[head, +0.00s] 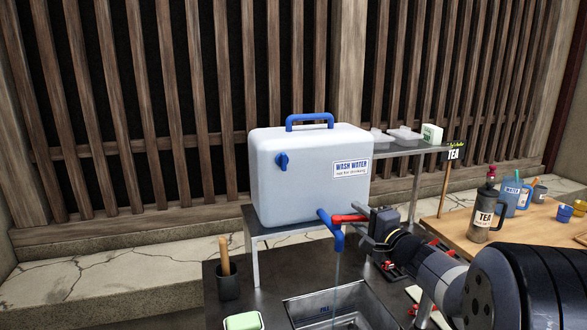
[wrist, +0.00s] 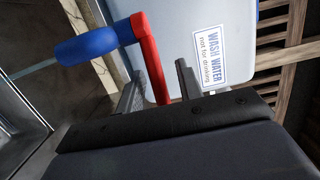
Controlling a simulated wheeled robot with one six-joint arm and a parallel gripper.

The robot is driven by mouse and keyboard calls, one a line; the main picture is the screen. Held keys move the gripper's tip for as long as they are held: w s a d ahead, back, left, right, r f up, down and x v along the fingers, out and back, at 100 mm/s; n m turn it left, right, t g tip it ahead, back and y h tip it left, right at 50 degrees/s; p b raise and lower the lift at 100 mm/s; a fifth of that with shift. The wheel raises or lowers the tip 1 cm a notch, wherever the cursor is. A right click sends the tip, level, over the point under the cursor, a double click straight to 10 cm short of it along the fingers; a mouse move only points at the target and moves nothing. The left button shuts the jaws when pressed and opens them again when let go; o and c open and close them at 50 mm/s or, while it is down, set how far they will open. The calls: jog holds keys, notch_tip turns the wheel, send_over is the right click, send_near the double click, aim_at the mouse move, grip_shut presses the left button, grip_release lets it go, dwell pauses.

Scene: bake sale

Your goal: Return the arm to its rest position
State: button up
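My gripper (head: 364,229) is at the tap of the white wash water tank (head: 300,185). In the wrist view its two fingers (wrist: 159,88) stand apart, with the red tap lever (wrist: 150,60) between them. Gaps show beside the lever, so the fingers do not look closed on it. The lever also shows in the head view (head: 347,218), pointing right toward my gripper. The blue spout (head: 331,230) hangs over the sink (head: 345,308), and a thin stream of water seems to fall from it. My arm reaches in from the lower right.
A wooden table (head: 545,222) at right holds a dark tea flask (head: 484,212) and several cups. A rear shelf (head: 408,149) carries clear trays and a white-green box. A dark cup (head: 228,284) with a wooden handle and a green-white block (head: 243,321) are left of the sink.

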jog(key=shift+w+a+r+n+g+y+p, duration=0.1)
jog(key=shift+w+n+g+y+p, duration=0.35)
jog(key=shift+p, duration=1.25)
jog(key=shift+d+n+g+y+p, duration=0.1)
jog(key=shift+n+g+y+p, duration=0.6)
jog(key=shift+p, duration=1)
jog(key=shift+w+a+r+n+g+y+p, duration=0.25)
jog(key=shift+y+p, duration=0.6)
jog(key=shift+p, duration=0.85)
